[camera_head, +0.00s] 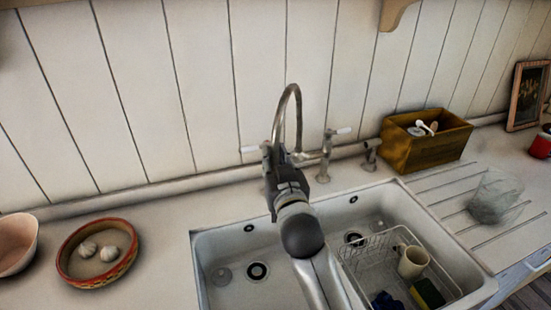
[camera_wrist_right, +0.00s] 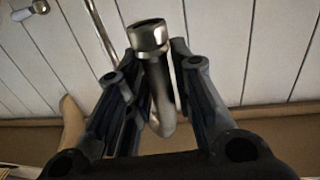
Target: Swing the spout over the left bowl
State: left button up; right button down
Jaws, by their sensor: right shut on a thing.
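The metal tap spout (camera_head: 289,95) arches up behind the sink in the head view, with its lower end hidden by my right gripper. My right gripper (camera_head: 279,158) is shut on the spout near its outlet end. In the right wrist view the spout's end (camera_wrist_right: 150,65) sits between the two dark fingers of that gripper (camera_wrist_right: 156,58). The sink's left bowl (camera_head: 232,281) is empty, with a drain in its floor. The right bowl (camera_head: 383,214) holds a wire rack. The spout's end is near the back rim of the sink. My left gripper is not in view.
The rack (camera_head: 385,245) holds a mug (camera_head: 413,262) and a sponge (camera_head: 428,293). A wooden box (camera_head: 425,150) and a glass (camera_head: 493,196) stand to the right. A patterned bowl (camera_head: 75,277) with garlic stands on the left counter. The plank wall is close behind the tap.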

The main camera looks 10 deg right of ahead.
jog(key=shift+w+a, duration=0.3)
jog(key=shift+a, duration=0.2)
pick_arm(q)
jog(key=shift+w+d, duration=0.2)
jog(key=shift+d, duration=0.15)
pick_arm(e)
jog(key=c, duration=1.4)
grip_release()
jog(key=shift+s+d, duration=0.1)
jog(key=shift+s, duration=0.05)
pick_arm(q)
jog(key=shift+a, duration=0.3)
pick_arm(e)
jog(key=s, duration=1.2)
jog(key=shift+w, duration=0.1)
